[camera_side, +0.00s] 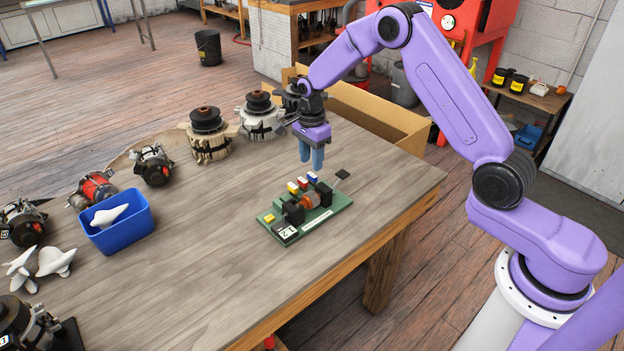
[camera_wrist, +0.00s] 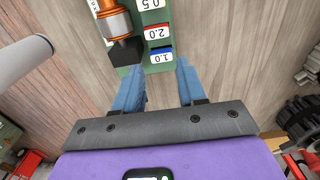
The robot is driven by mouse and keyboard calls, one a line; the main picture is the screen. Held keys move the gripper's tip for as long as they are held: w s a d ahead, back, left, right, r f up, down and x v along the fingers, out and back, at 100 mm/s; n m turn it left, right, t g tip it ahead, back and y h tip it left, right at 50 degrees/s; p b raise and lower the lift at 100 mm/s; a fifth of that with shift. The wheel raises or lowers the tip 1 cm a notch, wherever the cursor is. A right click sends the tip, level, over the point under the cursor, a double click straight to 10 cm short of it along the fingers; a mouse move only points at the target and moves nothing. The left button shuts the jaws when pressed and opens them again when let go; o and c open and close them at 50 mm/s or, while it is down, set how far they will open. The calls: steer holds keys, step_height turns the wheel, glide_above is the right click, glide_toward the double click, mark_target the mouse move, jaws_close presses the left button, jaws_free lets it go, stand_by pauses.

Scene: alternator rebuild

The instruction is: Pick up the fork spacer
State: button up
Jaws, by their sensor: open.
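A green fixture (camera_side: 328,212) on the table carries a copper-coloured rotor (camera_side: 312,200) between black blocks. Along its far side stand small labelled tabs: yellow (camera_side: 291,187), red (camera_side: 302,182) and blue (camera_side: 312,178). In the wrist view, the red tab (camera_wrist: 158,33) reads 2.0 and the blue tab (camera_wrist: 161,56) reads 1.0; another reads 0.5. I cannot tell for sure which part is the fork spacer; these tabs may be spacers. My gripper (camera_side: 311,163) is open and empty, pointing down above the table just beyond the fixture. Its blue fingertips (camera_wrist: 160,66) show below the blue tab.
Several alternators line the table's far and left edges. A cardboard box (camera_side: 375,110) stands behind. The front table is clear.

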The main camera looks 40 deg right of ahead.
mark_target(310, 176)
steer(key=shift+a+f, duration=0.1)
steer(key=shift+f, duration=2.7)
steer(key=c, duration=0.7)
